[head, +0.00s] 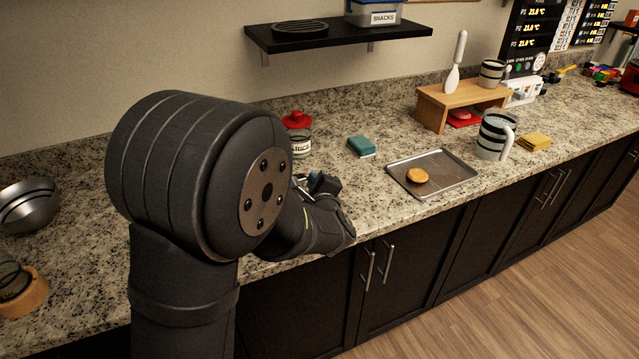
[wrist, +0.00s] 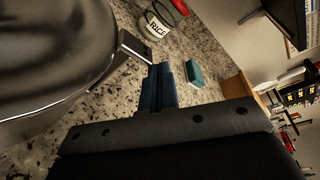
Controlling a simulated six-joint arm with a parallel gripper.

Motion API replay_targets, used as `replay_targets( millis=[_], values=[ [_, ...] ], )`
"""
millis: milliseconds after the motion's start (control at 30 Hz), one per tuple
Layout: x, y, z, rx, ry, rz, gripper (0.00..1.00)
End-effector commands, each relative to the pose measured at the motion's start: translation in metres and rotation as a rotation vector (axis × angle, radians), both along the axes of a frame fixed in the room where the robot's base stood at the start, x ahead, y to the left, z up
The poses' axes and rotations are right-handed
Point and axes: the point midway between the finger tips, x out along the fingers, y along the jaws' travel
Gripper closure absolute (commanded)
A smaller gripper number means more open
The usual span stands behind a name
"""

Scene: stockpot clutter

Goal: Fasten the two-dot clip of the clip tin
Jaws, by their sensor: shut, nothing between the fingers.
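My gripper (wrist: 160,72) is shut, with its blue fingers together and empty, in the wrist view. In the head view it (head: 318,184) is mostly hidden behind my arm. A large, shiny, rounded metal vessel (wrist: 45,45) fills the left of the wrist view; it may be the clip tin, but I cannot tell. A metal loop or tab (wrist: 133,46) sticks out from its side close to the fingertips; whether they touch is unclear. No dot marks can be made out. My arm hides this area in the head view.
A rice jar (wrist: 158,25) with a red lid stands beyond the fingertips. A teal sponge (head: 361,146) and a baking tray (head: 455,178) lie to the right. A wooden stand (head: 433,112) and a striped jug (head: 493,140) are farther right. A dark shelf (head: 340,35) hangs above.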

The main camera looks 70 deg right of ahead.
Motion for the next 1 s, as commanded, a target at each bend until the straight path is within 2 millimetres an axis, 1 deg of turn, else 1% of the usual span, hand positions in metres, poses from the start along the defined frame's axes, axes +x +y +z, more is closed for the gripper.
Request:
replay_targets(
  millis=[200, 500, 867, 1000],
  values=[
    [0.0062, 0.0067, 0.0037, 0.0, 0.0, 0.001, 1.0],
    [0.0086, 0.0092, 0.0053, -0.001, 0.0, 0.001, 1.0],
    [0.0082, 0.0087, 0.0053, -0.001, 0.0, 0.001, 1.0],
    [0.0022, 0.0024, 0.0051, -0.001, 0.0, 0.0, 1.0]
  ],
)
